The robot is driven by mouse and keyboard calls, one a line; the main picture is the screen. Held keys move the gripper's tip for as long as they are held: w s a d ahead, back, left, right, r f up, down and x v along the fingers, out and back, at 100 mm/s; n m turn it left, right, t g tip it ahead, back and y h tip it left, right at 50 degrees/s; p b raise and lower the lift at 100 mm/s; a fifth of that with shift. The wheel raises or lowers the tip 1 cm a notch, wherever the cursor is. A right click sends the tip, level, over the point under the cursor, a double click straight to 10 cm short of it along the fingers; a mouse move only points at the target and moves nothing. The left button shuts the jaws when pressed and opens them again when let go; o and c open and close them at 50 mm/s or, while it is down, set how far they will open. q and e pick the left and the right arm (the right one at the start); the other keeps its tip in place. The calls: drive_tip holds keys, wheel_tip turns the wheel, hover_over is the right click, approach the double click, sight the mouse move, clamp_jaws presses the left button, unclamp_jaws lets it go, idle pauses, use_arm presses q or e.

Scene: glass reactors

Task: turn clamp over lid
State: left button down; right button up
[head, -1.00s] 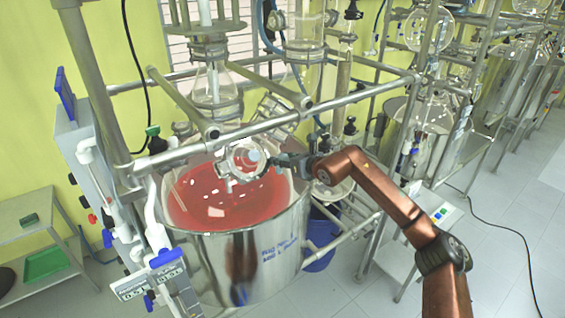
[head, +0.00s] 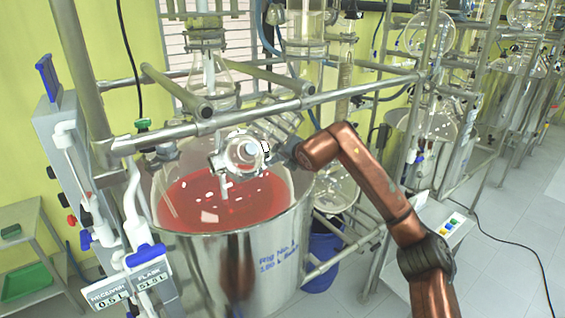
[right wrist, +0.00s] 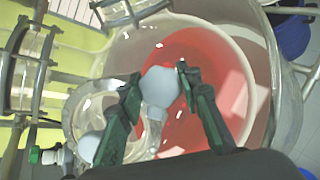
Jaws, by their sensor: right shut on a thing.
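A round glass lid with a metallic clamp ring (head: 238,152) sits over the open vessel of red liquid (head: 225,200) in the head view. My right gripper (head: 272,149) reaches it from the right. In the right wrist view, my right gripper (right wrist: 158,76) has its two green-black fingers on either side of a pale grey rounded knob (right wrist: 159,88) and is shut on it. The ring (right wrist: 150,130) lies partly behind the fingers. I cannot tell exactly how the knob joins the clamp. My left gripper is not in view.
A control box (head: 62,125) is at the left, and a blue bucket (head: 322,258) is beside the vessel.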

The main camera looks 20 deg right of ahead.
drive_tip(key=m+g+b, duration=0.1)
drive_tip(key=m, duration=0.2)
drive_tip(key=shift+m+h, duration=0.4)
drive_tip(key=shift+m+g, duration=0.4)
drive_tip(key=shift+m, duration=1.1)
drive_tip(key=o, duration=1.2)
drive_tip(key=shift+c, duration=0.2)
